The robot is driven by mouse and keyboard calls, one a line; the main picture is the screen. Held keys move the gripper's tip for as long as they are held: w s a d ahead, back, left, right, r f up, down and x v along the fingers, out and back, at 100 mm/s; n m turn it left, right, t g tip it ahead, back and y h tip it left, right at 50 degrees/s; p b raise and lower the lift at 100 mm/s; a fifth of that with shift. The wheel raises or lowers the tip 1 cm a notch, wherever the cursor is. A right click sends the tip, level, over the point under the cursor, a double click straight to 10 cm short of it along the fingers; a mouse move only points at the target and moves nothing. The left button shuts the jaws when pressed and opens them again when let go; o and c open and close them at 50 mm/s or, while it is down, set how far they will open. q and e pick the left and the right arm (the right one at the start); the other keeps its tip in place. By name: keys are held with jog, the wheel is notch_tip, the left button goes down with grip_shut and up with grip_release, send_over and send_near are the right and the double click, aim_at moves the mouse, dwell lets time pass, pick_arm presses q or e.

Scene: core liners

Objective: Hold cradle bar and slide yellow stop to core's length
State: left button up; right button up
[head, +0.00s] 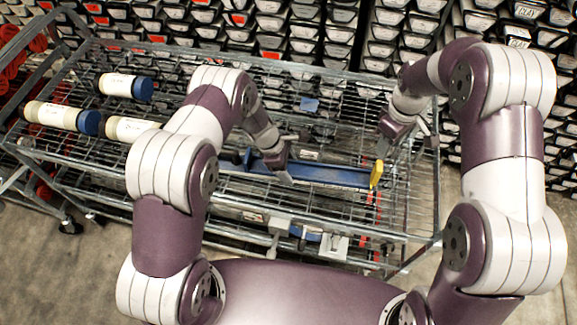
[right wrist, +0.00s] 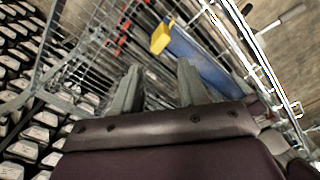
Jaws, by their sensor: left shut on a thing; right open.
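The cradle bar (head: 325,176) is a long blue bar lying across the wire cart. The yellow stop (head: 377,174) stands upright at its right end. In the right wrist view the yellow stop (right wrist: 162,37) sits on the blue bar (right wrist: 205,68), beyond my fingertips. My left gripper (head: 281,171) is shut on the cradle bar near its left part; the arm hides some of the contact. My right gripper (head: 386,146) is open and empty, just above and behind the yellow stop; its two fingers (right wrist: 158,82) show apart in the right wrist view. Several white cores with blue caps (head: 58,117) lie at left.
The wire cart (head: 330,225) has metal rails around its edge. Racks of stacked labelled core boxes (head: 300,40) stand behind it. Clamp-like grey parts (head: 333,246) are on the near rail.

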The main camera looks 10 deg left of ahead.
aim_at(381, 165)
dwell(0.4)
jog(key=shift+d, duration=0.15)
jog(key=c, duration=0.4)
jog(key=d+m, duration=0.2)
jog(key=m, duration=0.1)
jog(key=shift+d+f+m, duration=0.2)
jog(key=shift+f+m, duration=0.1)
jog(key=shift+f, duration=0.1)
grip_shut()
jog(key=shift+a+f+m, duration=0.4)
jog(key=shift+f+m, duration=0.65)
jog(key=shift+f, duration=0.65)
jog(key=shift+a+f+m, duration=0.4)
jog(key=shift+f+m, duration=0.6)
jog(key=shift+f, duration=0.7)
jog(key=shift+a+f+m, duration=0.4)
jog(key=shift+f+m, duration=0.65)
jog(key=shift+f, duration=0.65)
